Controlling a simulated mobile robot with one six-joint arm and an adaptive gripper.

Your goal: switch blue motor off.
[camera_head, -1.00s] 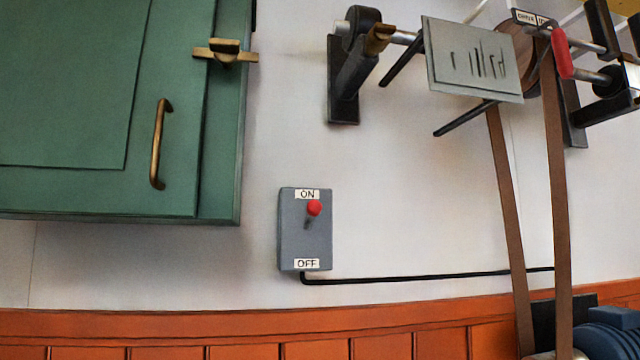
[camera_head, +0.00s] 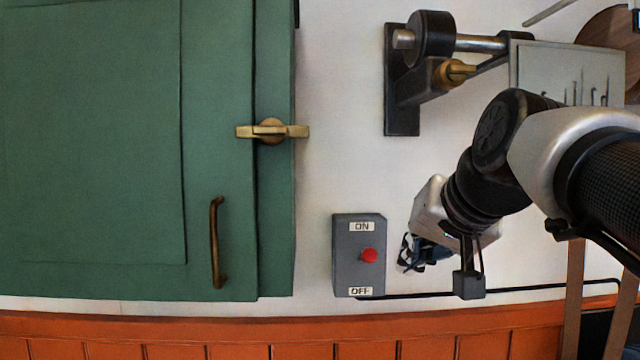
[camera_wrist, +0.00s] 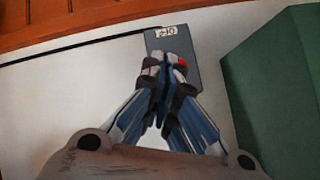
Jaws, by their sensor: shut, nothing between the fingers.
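The switch box (camera_head: 345,275) is grey, on the white wall, with an ON label at its top and an OFF label at its bottom. Its red knob (camera_head: 368,255) appears at about mid-height between the labels. My gripper (camera_head: 406,258) is just right of the box, its fingers pointing toward it. In the wrist view the gripper (camera_wrist: 166,62) is shut and empty, its fingertips overlapping the box (camera_wrist: 185,45). The red knob (camera_wrist: 181,62) shows partly behind the right fingertip; contact cannot be told. The blue motor is not clearly visible now.
A green cabinet (camera_head: 90,130) with a brass latch (camera_head: 270,131) and handle (camera_head: 216,243) stands left of the box. A shaft bracket (camera_head: 402,100) is above. Orange panelling (camera_head: 240,335) runs below. A black cable (camera_head: 530,290) runs right from the box.

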